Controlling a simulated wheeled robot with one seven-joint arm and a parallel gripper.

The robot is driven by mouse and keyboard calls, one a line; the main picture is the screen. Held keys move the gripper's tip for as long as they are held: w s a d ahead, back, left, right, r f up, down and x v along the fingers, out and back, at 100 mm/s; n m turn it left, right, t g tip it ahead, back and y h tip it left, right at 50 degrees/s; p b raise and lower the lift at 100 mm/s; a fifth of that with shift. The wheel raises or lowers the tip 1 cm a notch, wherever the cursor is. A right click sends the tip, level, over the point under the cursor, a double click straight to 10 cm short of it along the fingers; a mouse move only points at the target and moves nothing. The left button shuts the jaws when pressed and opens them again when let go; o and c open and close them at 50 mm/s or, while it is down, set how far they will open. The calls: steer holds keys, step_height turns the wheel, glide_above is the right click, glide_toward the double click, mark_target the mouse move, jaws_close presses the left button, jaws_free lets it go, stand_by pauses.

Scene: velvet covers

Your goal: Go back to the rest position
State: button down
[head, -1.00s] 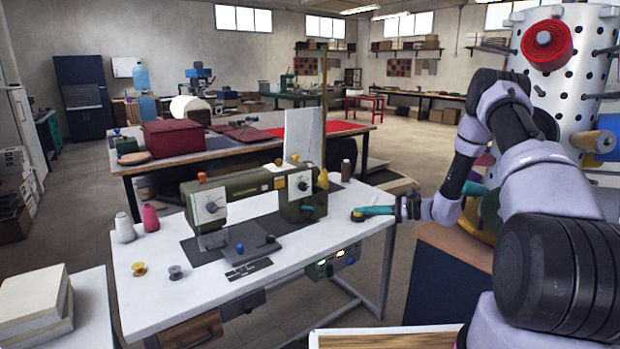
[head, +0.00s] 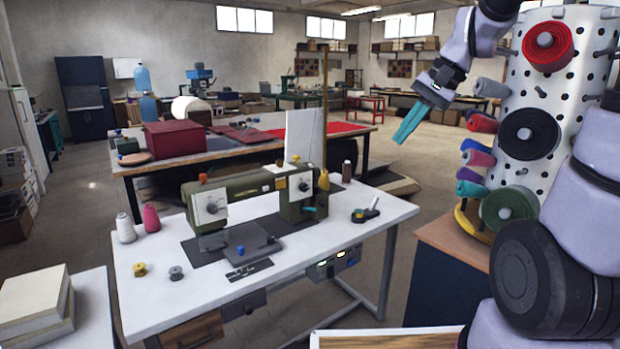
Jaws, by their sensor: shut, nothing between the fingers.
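My gripper (head: 408,125) is raised in the air at the upper right of the head view. Its teal fingers point down and slightly left, shut together with nothing between them. My arm comes from the lower right and bends over at the top edge of the picture, where part of it is cut off. The gripper is well above and behind the right end of the white sewing table (head: 385,213), in front of the far floor.
A green sewing machine (head: 250,195) and a small tape-like tool (head: 366,212) are on the table. A white perforated drum (head: 575,110) with coloured rolls stands close right of my gripper. A workbench with a dark red box (head: 174,139) is behind.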

steer(key=s+d+r+n+t+h, duration=0.1)
steer(key=s+d+r+t, duration=0.1)
steer(key=s, duration=0.3)
steer(key=s+d+r+n+t+h, duration=0.1)
steer(key=s+d+r+t+h, duration=0.1)
steer(key=s, duration=0.4)
steer(key=shift+s+d+r+t+h, duration=0.3)
steer(key=shift+d+r, duration=0.1)
steer(key=shift+r, duration=0.2)
steer(key=shift+w, duration=0.1)
stand_by(1.1)
